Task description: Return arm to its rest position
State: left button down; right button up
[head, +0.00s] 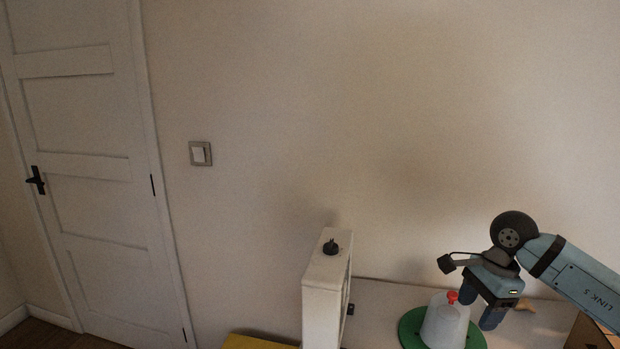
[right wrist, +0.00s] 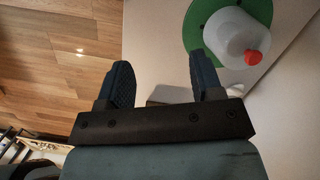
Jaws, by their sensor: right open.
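My right gripper (head: 481,304) comes in from the right in the head view, with its blue fingers pointing down. It is open and holds nothing. The right wrist view shows its two fingers (right wrist: 160,72) spread apart with nothing between them. A white bottle (head: 443,325) with a red cap (head: 452,296) stands on a round green disc (head: 409,331), to the left of the gripper in the head view. The bottle (right wrist: 229,36) also shows at the upper right of the right wrist view, apart from the fingers. My left gripper is not in view.
A light table surface (head: 378,298) lies along the wall. A white upright panel (head: 322,300) with a black knob stands at its left. A yellow surface (head: 255,342) shows at the bottom edge. A white door (head: 90,180) is far left. Wooden floor (right wrist: 65,45) shows beside the fingers.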

jog(key=s+a+f+m+t+y, duration=0.2)
jog(key=s+a+m+y, duration=0.2)
jog(key=a+m+y, duration=0.45)
jog(key=s+a+f+m+t+y, duration=0.25)
jog(key=s+a+m+y, duration=0.3)
jog(key=a+y, duration=0.6)
jog(key=d+f+m+t+h, duration=0.1)
jog(key=f+m+t+h, duration=0.3)
jog(key=m, duration=0.5)
jog(key=s+d+f+m+t+h, duration=0.1)
jog(key=f+m+t+h, duration=0.3)
jog(key=m, duration=0.5)
jog(key=d+f+m+t+h, duration=0.1)
jog(key=f+m+t+h, duration=0.3)
jog(key=m, duration=0.5)
jog(key=s+d+f+m+g+h, duration=0.4)
jog(key=s+f+m+g+h, duration=0.25)
jog(key=s+f+m, duration=0.65)
pick_arm(q)
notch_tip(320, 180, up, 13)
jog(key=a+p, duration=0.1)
jog(key=p, duration=1.3)
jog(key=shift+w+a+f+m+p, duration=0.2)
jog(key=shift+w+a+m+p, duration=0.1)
jog(key=shift+p, duration=0.1)
pick_arm(e)
notch_tip(320, 180, up, 12)
jog(key=s+n+t, duration=0.1)
jog(key=shift+s+d, duration=0.2)
jog(key=shift+d, duration=0.1)
